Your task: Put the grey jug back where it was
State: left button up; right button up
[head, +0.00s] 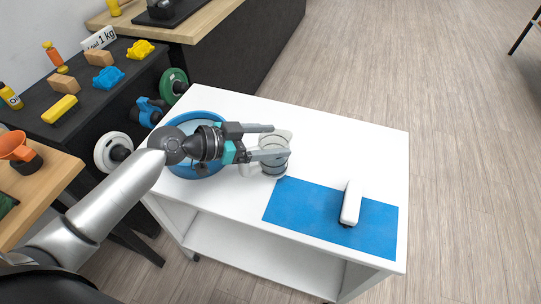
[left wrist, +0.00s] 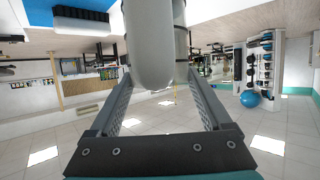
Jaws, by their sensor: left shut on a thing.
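The grey jug (head: 275,164) is a pale grey vessel with darker bands, over the white table top just right of the blue round basin. My left gripper (head: 281,142) reaches in from the left and is shut on the jug, its fingers pointing right. In the left wrist view a rounded grey part of the jug (left wrist: 152,50) fills the space between the fingers (left wrist: 158,95). The fingers and wrist hide part of the jug. I cannot tell whether its base touches the table. My right gripper is not in view.
The blue basin (head: 180,170) stands at the table's left end, partly under my wrist. A blue mat (head: 300,206) lies at the front right with a white object (head: 351,203) on it. The white table (head: 350,140) is clear at the back right. A dark rack (head: 100,97) stands left.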

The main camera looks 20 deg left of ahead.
pick_arm(q)
notch_tip(320, 180, down, 4)
jog(key=shift+f+b, duration=0.25)
jog(key=shift+b, duration=0.4)
jog(key=shift+f, duration=0.1)
jog(key=o, duration=1.6)
jog(key=shift+c, duration=0.2)
